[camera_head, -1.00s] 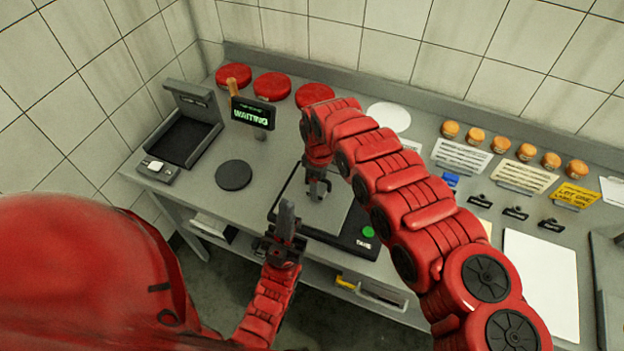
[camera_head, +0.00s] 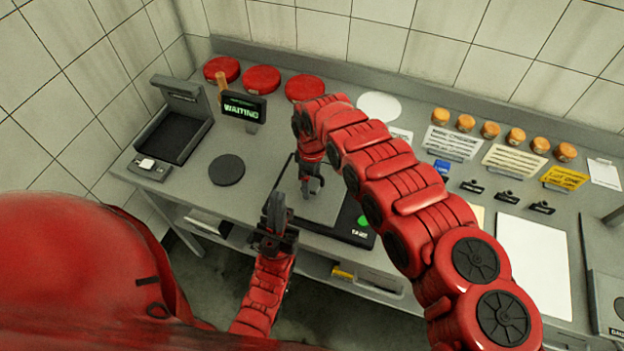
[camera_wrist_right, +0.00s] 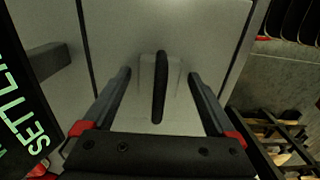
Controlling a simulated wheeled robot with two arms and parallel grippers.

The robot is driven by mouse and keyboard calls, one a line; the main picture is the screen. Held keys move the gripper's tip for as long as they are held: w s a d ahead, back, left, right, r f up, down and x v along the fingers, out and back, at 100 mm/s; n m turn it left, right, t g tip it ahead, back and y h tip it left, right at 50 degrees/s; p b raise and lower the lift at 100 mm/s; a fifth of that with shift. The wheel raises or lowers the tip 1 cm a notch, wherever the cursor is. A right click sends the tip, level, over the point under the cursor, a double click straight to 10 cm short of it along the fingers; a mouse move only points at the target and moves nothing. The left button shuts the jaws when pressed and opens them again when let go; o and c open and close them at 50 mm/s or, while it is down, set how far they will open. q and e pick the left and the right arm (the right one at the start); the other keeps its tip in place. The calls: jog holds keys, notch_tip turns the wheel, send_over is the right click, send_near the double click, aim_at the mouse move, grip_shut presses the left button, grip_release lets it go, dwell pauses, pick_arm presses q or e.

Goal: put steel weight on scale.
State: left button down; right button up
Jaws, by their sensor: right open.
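The scale (camera_head: 352,222) stands at the front of the bench, with a pale plate (camera_head: 318,208), a black body and a green button. In the right wrist view, the steel weight (camera_wrist_right: 174,78), a pale block with a dark upright handle, is on the plate (camera_wrist_right: 215,25). My right gripper (camera_wrist_right: 160,92) is open, with one finger on each side of the weight and a gap to both. In the head view this gripper (camera_head: 312,187) is over the plate and mostly hides the weight. My left gripper (camera_head: 276,205) points up at the bench's front edge; its jaw gap is unclear.
A black disc (camera_head: 227,169) and an open black case (camera_head: 176,130) lie left. Red cheese wheels (camera_head: 262,79) and several small orange-topped jars (camera_head: 490,130) line the back.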

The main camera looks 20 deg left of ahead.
notch_tip(320, 180, up, 12)
jog(key=b, duration=0.4)
jog(key=shift+f, duration=0.1)
dwell(0.3)
